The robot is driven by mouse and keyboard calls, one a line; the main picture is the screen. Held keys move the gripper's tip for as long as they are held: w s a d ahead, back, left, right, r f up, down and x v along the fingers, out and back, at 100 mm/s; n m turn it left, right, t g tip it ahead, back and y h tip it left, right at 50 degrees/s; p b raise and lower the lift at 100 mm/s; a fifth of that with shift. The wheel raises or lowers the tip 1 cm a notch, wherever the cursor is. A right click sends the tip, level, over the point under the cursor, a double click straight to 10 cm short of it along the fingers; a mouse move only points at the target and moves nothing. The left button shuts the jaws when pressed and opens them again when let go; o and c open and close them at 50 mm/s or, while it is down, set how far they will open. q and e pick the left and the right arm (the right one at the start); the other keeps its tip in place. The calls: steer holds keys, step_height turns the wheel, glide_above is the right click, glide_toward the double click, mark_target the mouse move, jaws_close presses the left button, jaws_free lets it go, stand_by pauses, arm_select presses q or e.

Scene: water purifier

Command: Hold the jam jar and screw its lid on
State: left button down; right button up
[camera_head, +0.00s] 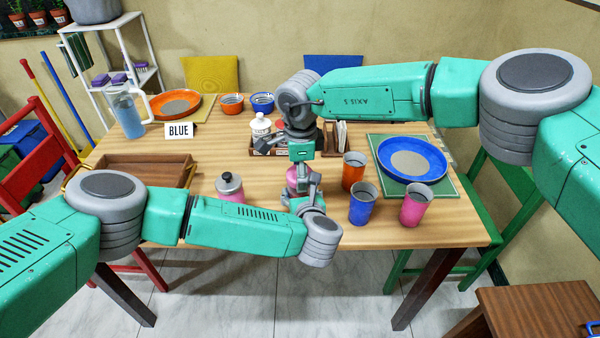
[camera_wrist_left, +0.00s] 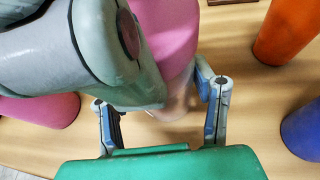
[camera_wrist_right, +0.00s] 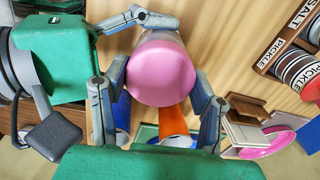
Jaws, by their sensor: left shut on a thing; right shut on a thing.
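The pink lid (camera_head: 293,178) is mostly hidden between my two grippers near the table's middle. In the right wrist view the lid's round pink face (camera_wrist_right: 160,72) sits between the fingers of my right gripper (camera_wrist_right: 162,92), which is shut on it. The right gripper (camera_head: 300,172) comes from above in the head view. My left gripper (camera_wrist_left: 160,105) is shut on the pale jar (camera_wrist_left: 172,108), low and close to the pink part above it. The left gripper (camera_head: 297,200) is below the right one. The seam between lid and jar is hidden.
Orange (camera_head: 353,171), blue (camera_head: 362,203) and pink (camera_head: 415,204) cups stand close to the right. A condiment rack (camera_head: 256,147) is behind; a blue plate (camera_head: 412,159) lies right.

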arm_select(q)
steer(key=shift+s+d+f, duration=0.1)
steer(key=shift+s+d, duration=0.05)
arm_select(e)
steer(key=m, duration=0.7)
steer(key=shift+a, duration=0.1)
steer(key=m, duration=0.4)
steer(key=shift+w+m, duration=0.1)
steer(key=shift+m, duration=0.2)
steer(key=o, duration=1.1)
steer(key=shift+r, duration=0.1)
steer(key=shift+o, duration=0.9)
steer(key=shift+s+r, duration=0.15)
steer(key=shift+r, duration=0.95)
steer(key=shift+s+r, duration=0.1)
steer(key=shift+r, duration=0.95)
steer(key=shift+c, duration=0.3)
